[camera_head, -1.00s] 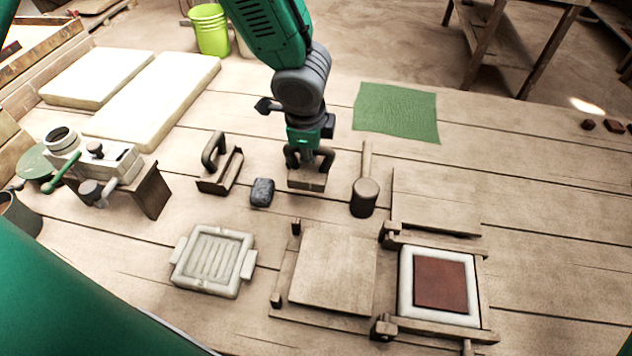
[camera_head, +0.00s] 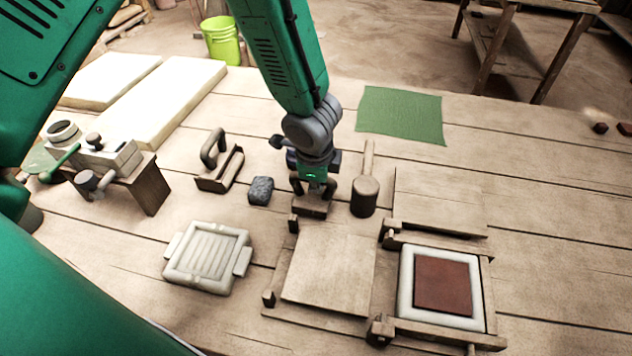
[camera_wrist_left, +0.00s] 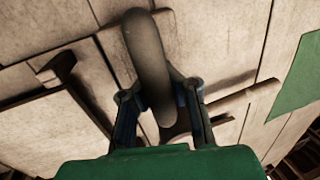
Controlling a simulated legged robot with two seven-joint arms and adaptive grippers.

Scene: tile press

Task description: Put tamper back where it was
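The tamper, a wooden block (camera_head: 310,208) with a dark handle, is under my left gripper (camera_head: 314,185) in the head view. The gripper's fingers are closed on the handle, and the block hangs below them. It is just left of a wooden mallet (camera_head: 364,197) and behind the wooden board of the press. In the left wrist view, the long rounded handle (camera_wrist_left: 150,60) lies between the fingers of my left gripper (camera_wrist_left: 158,98). I cannot tell whether the block touches the table. My right gripper is not in view.
A dark stone block (camera_head: 261,190) and a handled wooden tool (camera_head: 220,172) stand to the left. In front are a pale ribbed mould (camera_head: 207,257), a wooden board (camera_head: 330,268), and a white frame (camera_head: 405,285) around a red-brown tile (camera_head: 443,285). A green cloth (camera_head: 400,115) lies behind.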

